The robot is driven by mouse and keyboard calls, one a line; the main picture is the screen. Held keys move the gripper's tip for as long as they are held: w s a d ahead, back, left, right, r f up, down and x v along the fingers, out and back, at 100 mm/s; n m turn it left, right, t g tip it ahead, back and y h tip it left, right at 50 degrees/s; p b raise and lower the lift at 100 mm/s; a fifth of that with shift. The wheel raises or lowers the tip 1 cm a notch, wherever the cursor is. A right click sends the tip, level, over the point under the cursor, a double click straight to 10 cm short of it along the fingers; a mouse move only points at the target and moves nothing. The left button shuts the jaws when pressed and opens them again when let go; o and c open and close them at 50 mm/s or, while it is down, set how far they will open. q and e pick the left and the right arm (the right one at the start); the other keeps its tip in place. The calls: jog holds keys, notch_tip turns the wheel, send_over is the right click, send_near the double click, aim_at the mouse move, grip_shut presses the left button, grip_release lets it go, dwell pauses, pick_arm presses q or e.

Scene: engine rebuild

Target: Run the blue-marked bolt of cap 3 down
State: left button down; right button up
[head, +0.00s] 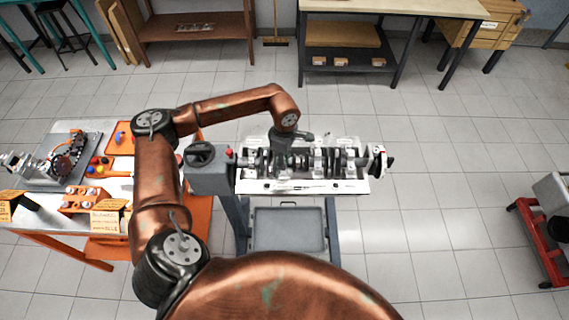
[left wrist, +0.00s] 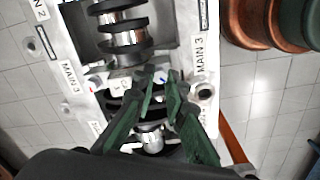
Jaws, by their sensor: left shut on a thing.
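The engine block (head: 350,186) lies on its stand with the crankshaft (head: 335,160) along its top. In the left wrist view, MAIN 3 labels (left wrist: 197,76) flank the bearing cap of that position (left wrist: 122,80). A small blue mark (left wrist: 163,81) shows between my green fingertips. My left gripper (head: 283,160) comes down over the middle of the block; it also shows in the left wrist view (left wrist: 161,76). Its fingers are shut on what looks like the blue-marked bolt, whose body is mostly hidden by the fingers. My right gripper is not in view.
A grey post with a black handwheel (head: 201,152) stands left of the block. A side table with orange trays (head: 120,138) and parts is farther left. A grey tray (head: 288,228) hangs below the block. A red stand (head: 532,235) is at the right; open floor lies between.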

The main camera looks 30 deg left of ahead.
pick_arm(q)
jog(key=m+b, duration=0.2)
jog(key=m, duration=0.2)
jog(key=shift+r+m+b, duration=0.15)
jog(key=shift+m+b, duration=0.6)
jog(key=shift+m, duration=0.75)
jog(key=c, duration=2)
grip_release()
jog(key=shift+s, duration=0.1)
jog(key=shift+o, duration=0.3)
